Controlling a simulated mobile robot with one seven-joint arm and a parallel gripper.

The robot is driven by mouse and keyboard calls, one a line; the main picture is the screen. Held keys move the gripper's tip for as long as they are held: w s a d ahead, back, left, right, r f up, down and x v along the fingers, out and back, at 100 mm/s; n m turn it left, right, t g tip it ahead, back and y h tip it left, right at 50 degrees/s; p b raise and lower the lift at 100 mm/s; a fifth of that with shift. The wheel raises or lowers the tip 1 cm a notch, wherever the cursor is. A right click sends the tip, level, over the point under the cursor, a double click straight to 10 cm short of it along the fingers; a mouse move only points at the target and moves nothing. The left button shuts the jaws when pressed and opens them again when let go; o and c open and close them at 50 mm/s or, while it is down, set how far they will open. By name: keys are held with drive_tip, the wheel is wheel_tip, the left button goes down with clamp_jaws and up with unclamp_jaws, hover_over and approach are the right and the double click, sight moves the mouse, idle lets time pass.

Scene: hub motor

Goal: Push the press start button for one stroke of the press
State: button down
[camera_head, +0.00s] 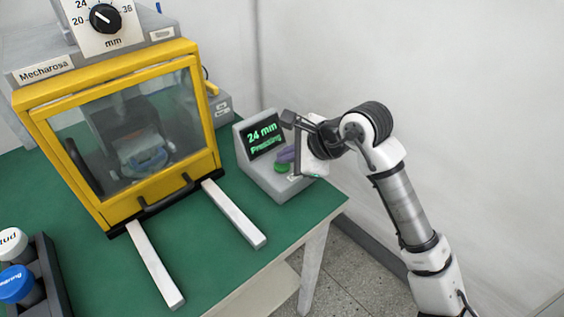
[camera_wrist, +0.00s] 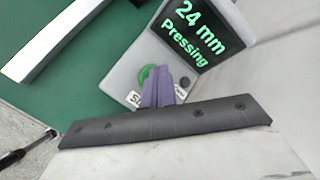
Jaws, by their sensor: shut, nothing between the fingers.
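The control console (camera_head: 268,180) stands at the right end of the table, and its screen (camera_head: 263,139) reads "24 mm Pressing". The green start button (camera_head: 281,168) sits on the sloped face below the screen; it also shows in the wrist view (camera_wrist: 145,74), partly covered by my fingers. My gripper (camera_head: 287,155) has purple fingers, shut and empty, with the tips at the button. I cannot tell whether they touch it. The yellow-framed press (camera_head: 212,128) has its clear door down, with a blurred bluish-white part (camera_head: 140,150) behind it.
A dial (camera_head: 104,18) sits on top of the press. Two pale rails (camera_head: 236,216) extend from the press front across the green table (camera_head: 190,236). A dark rack (camera_head: 52,272) with capped bottles stands at the lower left. A wall is close behind my arm.

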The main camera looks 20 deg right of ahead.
sight(288, 167)
idle(0.4)
drive_tip(key=shift+r, duration=0.9)
drive_tip(key=shift+r+p, duration=0.75)
drive_tip(key=shift+r, duration=1.75)
drive_tip(key=shift+s+d, duration=0.1)
